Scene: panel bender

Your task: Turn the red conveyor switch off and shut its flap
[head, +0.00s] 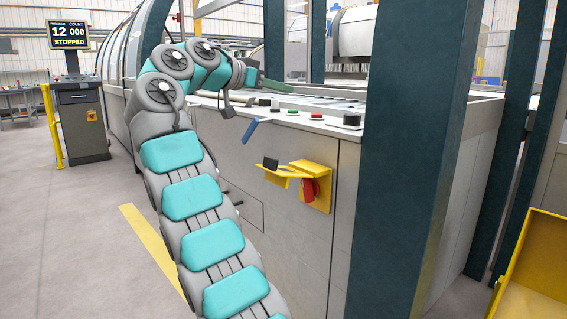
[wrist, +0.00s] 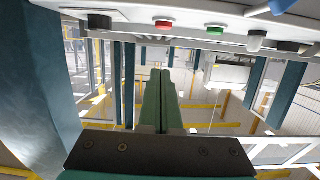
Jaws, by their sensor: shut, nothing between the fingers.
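The red conveyor switch (head: 310,190) sits on a yellow plate (head: 325,181) on the machine's front panel. Its yellow flap (head: 285,173) stands open, sticking out from the plate to the left above the switch, with a black tab (head: 270,163) at its outer end. The switch knob is partly hidden, and I cannot tell its setting for sure. My gripper (head: 277,86) is up over the machine's top ledge, above and away from the switch and flap. In the wrist view its green fingers (wrist: 161,95) are together and empty. The switch and flap do not show there.
Red (head: 316,116), green (head: 293,112) and black buttons line the ledge. A blue lever (head: 250,130) hangs at its front edge. A dark teal post (head: 405,160) stands right of the switch. A display (head: 69,35) reads STOPPED. Floor before the panel is partly hidden by my arm.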

